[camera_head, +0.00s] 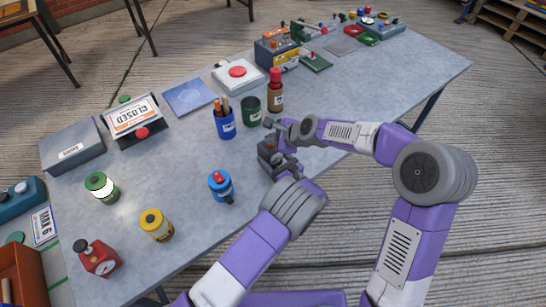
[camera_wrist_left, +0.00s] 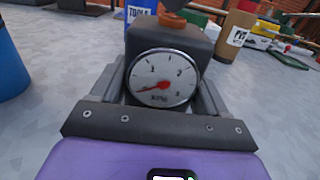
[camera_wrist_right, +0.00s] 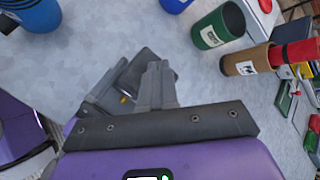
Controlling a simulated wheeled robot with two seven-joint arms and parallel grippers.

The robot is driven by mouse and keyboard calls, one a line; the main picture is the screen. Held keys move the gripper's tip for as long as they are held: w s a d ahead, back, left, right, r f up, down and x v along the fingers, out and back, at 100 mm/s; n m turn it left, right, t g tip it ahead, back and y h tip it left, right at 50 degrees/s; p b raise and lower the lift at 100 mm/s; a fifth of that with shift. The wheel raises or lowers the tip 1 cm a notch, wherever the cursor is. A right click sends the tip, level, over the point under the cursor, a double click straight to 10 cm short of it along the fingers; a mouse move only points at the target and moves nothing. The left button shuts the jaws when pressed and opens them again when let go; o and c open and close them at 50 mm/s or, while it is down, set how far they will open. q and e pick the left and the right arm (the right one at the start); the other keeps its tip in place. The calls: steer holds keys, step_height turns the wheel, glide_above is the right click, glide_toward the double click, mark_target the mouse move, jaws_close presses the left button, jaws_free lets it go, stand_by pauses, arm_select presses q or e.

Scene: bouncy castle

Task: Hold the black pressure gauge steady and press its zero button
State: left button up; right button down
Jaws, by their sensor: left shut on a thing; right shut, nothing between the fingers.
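The black pressure gauge (camera_head: 266,150) stands on the grey table. In the left wrist view its boxy dark body (camera_wrist_left: 172,40) has a round white dial (camera_wrist_left: 163,78) with a red needle. An orange-brown round part (camera_wrist_left: 176,19) sits on top, probably the zero button. My left gripper (camera_head: 276,161) is shut on the gauge, one finger on each side (camera_wrist_left: 163,85). My right gripper (camera_head: 269,124) is shut and empty, close above the gauge. In the right wrist view its fingers (camera_wrist_right: 158,72) partly cover the gauge (camera_wrist_right: 138,66); I cannot tell whether they touch it.
Several jars and boxes fill the table's left side.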

mark_target(272, 145)
steer(key=shift+r, duration=0.45)
step_height(272, 145, up, 6)
stand_by(0.6)
stand_by(0.5)
arm_select(q)
steer(key=o, duration=1.4)
steer(key=shift+c, duration=0.2)
